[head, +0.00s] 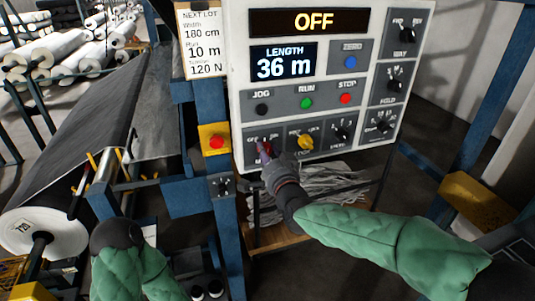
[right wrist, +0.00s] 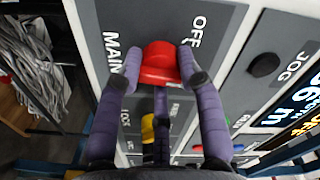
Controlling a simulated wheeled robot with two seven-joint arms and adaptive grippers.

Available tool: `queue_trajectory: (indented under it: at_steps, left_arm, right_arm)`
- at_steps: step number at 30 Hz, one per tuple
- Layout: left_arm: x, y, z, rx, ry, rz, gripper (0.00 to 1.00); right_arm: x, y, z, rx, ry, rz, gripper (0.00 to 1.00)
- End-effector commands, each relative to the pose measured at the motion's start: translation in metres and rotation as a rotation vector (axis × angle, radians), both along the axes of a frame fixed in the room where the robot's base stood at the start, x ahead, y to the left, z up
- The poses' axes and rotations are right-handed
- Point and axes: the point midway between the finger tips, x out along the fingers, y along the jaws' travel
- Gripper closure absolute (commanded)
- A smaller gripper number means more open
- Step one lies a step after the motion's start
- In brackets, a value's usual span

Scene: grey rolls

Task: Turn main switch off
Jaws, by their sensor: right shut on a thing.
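The main switch is a red knob (head: 264,146) at the lower left of the white control panel. In the right wrist view the red knob (right wrist: 159,62) sits between the labels MAIN and OFF. My right gripper (head: 267,156) is shut on it, with a purple finger on each side. The knob's pointer is covered, so I cannot tell its exact angle. The panel's top display (head: 310,22) reads OFF. My left arm in its green sleeve shows at the bottom left, but its gripper fingers do not show.
A yellow knob (head: 304,142) and several black knobs are close to the right of the red one. Jog, run and stop buttons sit above. A red button on a yellow box (head: 215,141) is on the blue post to the left.

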Motion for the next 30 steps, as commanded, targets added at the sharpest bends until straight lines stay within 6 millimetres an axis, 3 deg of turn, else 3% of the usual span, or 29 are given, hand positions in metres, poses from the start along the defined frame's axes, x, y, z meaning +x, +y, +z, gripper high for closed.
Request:
queue_trajectory:
  at_steps: [18,30]
  left_arm:
    - [0.000,0.000,0.016,0.000,0.000,0.000,0.40]
    - [0.000,0.000,0.025,0.000,0.000,0.000,0.40]
  right_arm:
    - [0.000,0.000,0.000,-0.551,-0.176,0.000,0.95]
    - [0.000,0.000,0.000,-0.803,-0.260,0.001,0.95]
